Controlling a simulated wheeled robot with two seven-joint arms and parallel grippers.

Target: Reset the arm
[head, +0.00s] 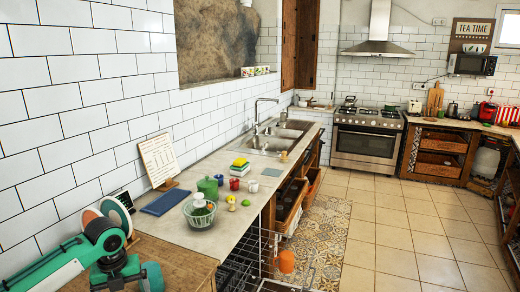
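My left arm (75,262), white and green with dark joints, comes in from the left and bends at the lower left. It is above the near end of the wooden counter. No gripper fingers can be made out on the part of it that shows. My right arm and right gripper are outside the head view.
A grey counter (180,232) runs along the left wall with a green pot (208,187), a bowl (199,213), a blue board (165,201) and a sink (270,143). An open dishwasher rack (255,258) and open drawers (292,206) jut out. Tiled floor (400,225) is clear.

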